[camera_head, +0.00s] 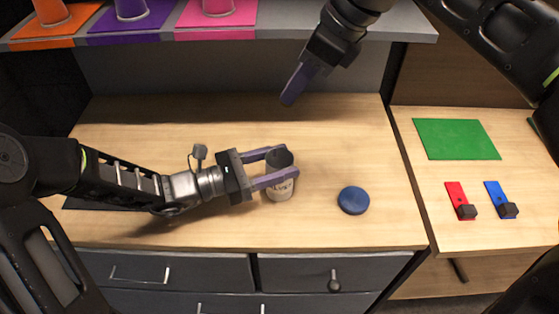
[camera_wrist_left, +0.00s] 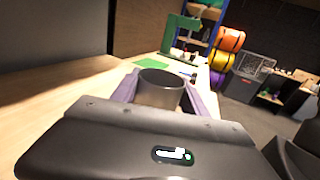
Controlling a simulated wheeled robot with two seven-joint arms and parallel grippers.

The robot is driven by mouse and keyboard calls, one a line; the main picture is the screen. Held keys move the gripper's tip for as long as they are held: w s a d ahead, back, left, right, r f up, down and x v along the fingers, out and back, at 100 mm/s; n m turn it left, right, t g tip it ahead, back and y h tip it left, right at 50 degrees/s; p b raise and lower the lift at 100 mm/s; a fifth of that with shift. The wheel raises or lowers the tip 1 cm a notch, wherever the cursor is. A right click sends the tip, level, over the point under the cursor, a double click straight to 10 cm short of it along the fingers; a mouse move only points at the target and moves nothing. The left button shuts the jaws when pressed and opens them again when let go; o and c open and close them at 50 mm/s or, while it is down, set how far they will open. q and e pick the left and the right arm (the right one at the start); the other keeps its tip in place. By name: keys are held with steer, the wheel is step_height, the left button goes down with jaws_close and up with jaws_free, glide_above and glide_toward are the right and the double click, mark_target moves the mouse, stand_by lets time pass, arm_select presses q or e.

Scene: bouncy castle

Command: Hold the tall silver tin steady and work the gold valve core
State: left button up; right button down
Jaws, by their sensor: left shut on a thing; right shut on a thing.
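A tin (camera_head: 279,189) with a pale lower body, dark lettering and a dark grey upper part stands upright on the wooden worktop. My left gripper (camera_head: 277,167) is shut on it from the left, one finger on each side. In the left wrist view the tin's round grey top (camera_wrist_left: 160,84) shows between the fingers. My right gripper (camera_head: 291,85) is above the back of the worktop, up and to the right of the tin and apart from it. Its fingers are shut; what they grip is hidden. I see no gold valve core in either view.
A blue round disc (camera_head: 354,200) lies right of the tin. A green mat (camera_head: 456,139), a red strip (camera_head: 456,196) and a blue strip (camera_head: 497,196) lie on the right-hand surface. A shelf (camera_head: 330,25) with coloured mats and cups runs along the back. Drawers are below.

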arm_select(q)
steer(key=c, duration=0.4)
arm_select(e)
steer(key=shift+w+f, duration=0.15)
steer(key=shift+f, duration=2.25)
steer(key=shift+f, duration=0.1)
steer(key=shift+a+f, duration=0.1)
steer(key=shift+f, duration=2.8)
steer(key=c, duration=1.2)
jaws_free()
steer(key=v, duration=1.2)
